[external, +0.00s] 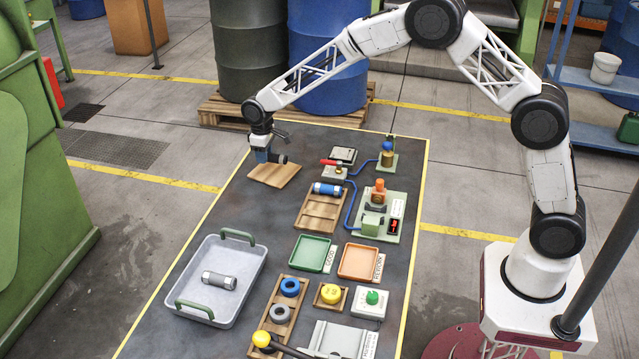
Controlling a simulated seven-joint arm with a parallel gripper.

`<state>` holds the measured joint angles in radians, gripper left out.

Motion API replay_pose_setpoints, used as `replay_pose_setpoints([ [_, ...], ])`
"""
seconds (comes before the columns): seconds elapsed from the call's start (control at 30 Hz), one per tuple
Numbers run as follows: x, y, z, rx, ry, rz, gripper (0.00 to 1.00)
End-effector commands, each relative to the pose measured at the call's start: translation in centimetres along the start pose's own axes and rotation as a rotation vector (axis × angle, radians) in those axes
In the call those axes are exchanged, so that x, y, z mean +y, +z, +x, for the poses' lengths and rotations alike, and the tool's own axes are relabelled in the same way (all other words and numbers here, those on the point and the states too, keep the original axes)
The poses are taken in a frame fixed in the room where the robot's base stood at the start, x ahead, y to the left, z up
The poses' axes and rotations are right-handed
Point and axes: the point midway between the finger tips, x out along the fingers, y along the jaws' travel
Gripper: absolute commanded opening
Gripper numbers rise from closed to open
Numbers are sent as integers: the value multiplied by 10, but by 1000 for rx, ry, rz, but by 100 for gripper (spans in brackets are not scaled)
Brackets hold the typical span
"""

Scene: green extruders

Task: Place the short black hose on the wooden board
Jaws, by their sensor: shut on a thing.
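My gripper (266,156) is at the far left of the dark table, over the wooden board (270,177). It is shut on the short black hose (279,159), a small dark cylinder that shows beside the blue fingers. The hose lies roughly level, just above the board or touching it; I cannot tell which. The fingers hide part of the hose. The board is flat and tilted in the picture, and no other thing shows on it.
A wooden rack (317,216) with a blue cylinder (327,188) stands right of the board. A blue tube (352,202) runs to a green fixture (373,222). A grey tray (252,275) holds a grey cylinder (219,280). Green (311,253) and orange (360,262) trays stand mid-table.

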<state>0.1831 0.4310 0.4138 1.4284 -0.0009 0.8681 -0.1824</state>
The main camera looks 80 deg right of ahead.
Motion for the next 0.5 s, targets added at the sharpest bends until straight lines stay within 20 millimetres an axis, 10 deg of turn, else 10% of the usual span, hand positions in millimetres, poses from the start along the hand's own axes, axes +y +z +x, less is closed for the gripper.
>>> replay_pose_setpoints([
  [0.5,0,0,30,0,0,0,12],
])
